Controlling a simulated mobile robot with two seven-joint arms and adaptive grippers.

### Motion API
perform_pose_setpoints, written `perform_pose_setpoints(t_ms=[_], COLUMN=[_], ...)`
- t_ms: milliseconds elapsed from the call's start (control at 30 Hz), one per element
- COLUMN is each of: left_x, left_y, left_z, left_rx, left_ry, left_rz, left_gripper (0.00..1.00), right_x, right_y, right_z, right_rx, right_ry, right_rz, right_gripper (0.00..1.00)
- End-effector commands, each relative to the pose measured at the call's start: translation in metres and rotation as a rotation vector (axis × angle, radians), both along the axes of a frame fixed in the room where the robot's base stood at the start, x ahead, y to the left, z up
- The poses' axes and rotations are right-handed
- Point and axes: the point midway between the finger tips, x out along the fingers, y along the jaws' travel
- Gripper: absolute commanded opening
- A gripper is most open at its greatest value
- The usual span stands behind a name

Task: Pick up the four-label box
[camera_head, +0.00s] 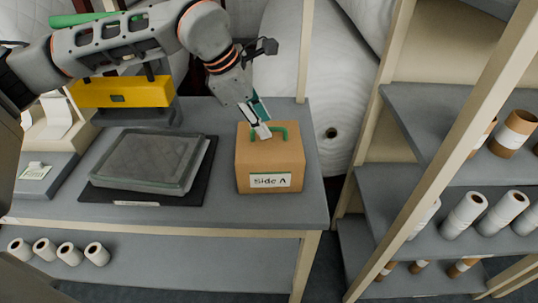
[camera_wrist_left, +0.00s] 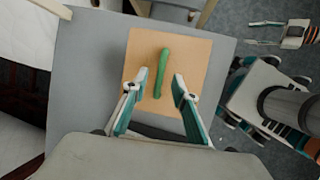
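The four-label box (camera_head: 270,158) is a tan box near the right end of the grey table. Its front label reads "Side A" and a green handle (camera_head: 281,131) stands on its top. The other sides are hidden. My left gripper (camera_head: 263,133) is at the handle from above. In the left wrist view the left gripper (camera_wrist_left: 159,80) is open, with one finger on each side of the handle (camera_wrist_left: 162,70) and a gap showing. My right gripper (camera_wrist_left: 262,33) shows at the upper right of the left wrist view, fingers apart and empty, away from the box.
A grey covered tray (camera_head: 145,160) on a dark mat lies left of the box. A yellow device (camera_head: 122,92) stands behind it. A shelf rack (camera_head: 425,110) with several rolls is at the right. Several white rolls (camera_head: 58,250) lie on the lower shelf.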

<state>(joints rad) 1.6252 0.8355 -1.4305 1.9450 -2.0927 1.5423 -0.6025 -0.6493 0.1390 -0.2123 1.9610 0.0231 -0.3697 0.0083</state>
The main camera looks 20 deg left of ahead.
Motion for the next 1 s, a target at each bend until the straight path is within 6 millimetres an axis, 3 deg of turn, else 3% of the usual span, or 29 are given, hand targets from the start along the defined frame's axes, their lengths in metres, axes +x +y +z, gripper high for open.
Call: perform_pose_setpoints(t_ms=[100, 333, 467, 1000], left_x=[0.0038, 0.0050, 0.0049, 0.0058], left_y=[-0.0044, -0.0052, -0.0051, -0.0052], left_z=[-0.0137, -0.0157, -0.0156, -0.0085], left_rx=[0.000, -0.001, -0.001, -0.002], left_ry=[0.002, 0.000, 0.000, -0.005], left_rz=[0.001, 0.001, 0.001, 0.001], left_gripper=[0.28, 0.28, 0.00, 0.00], right_x=[0.0017, 0.0027, 0.0029, 0.0029], right_y=[0.0001, 0.0001, 0.0001, -0.0002], right_z=[0.0012, 0.0030, 0.0034, 0.0034], right_rx=[0.001, 0.002, 0.002, 0.001], right_ry=[-0.004, -0.008, -0.008, -0.008], right_rz=[0.000, 0.000, 0.000, -0.001], right_gripper=[0.40, 0.40, 0.40, 0.40])
